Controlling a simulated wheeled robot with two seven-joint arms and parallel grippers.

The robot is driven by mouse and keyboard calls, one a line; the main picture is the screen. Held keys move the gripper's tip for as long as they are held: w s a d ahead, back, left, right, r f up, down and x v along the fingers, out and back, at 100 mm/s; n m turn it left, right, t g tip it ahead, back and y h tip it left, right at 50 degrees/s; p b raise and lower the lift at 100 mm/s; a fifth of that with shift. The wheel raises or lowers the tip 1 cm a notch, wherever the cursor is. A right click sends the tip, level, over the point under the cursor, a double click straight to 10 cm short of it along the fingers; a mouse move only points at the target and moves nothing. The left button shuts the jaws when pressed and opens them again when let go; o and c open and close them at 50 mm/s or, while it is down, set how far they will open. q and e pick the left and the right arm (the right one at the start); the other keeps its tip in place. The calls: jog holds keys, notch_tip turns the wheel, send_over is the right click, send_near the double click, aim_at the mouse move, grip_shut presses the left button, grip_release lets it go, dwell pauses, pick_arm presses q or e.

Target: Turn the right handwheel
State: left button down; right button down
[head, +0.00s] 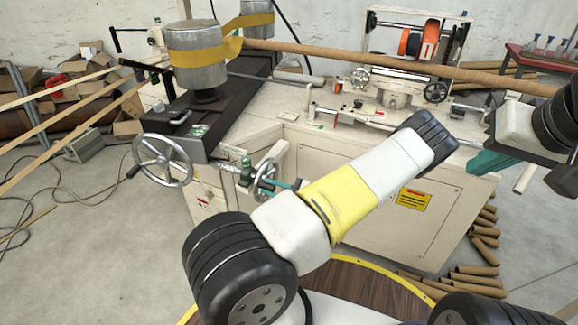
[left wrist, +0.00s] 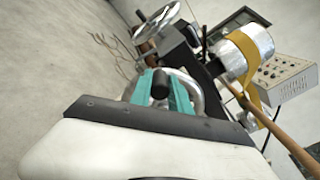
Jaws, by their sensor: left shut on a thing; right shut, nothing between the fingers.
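The right handwheel (head: 264,181), a small silver wheel, stands on the front of the machine. My left gripper (head: 291,185) reaches it from the right, with its teal fingers partly hidden behind my white and yellow arm link. In the left wrist view, the teal fingers (left wrist: 161,88) are closed around a black handle (left wrist: 160,82) in front of the wheel's silver rim (left wrist: 196,90). A larger silver handwheel (head: 162,161) is to the left, apart from the gripper. My right gripper (head: 492,162), with teal fingers, is shut and empty at the right, away from both wheels.
The machine's cream cabinet (head: 375,225) fills the middle behind my arm. A long brown tube (head: 380,66) crosses above it from the belt-wrapped metal drum (head: 197,55). Cardboard tubes (head: 483,240) lie on the floor at right. Open floor and cables are at left.

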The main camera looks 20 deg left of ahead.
aim_at(259, 200)
pick_arm(q)
jog(key=f+n, duration=0.1)
jog(key=s+f+n, duration=0.1)
jog(key=shift+n, duration=0.4)
jog(key=f+n, duration=0.1)
jog(key=n, duration=0.1)
jog(key=shift+s+f+n, duration=0.15)
jog(key=shift+f+n, duration=0.25)
notch_tip(259, 200, down, 2)
jog(key=n, duration=0.3)
jog(key=shift+w+f+n, duration=0.2)
jog(key=shift+f+n, duration=0.35)
jog(key=shift+n, duration=0.35)
jog(key=c, duration=1.2)
grip_release()
jog(key=shift+c, duration=0.2)
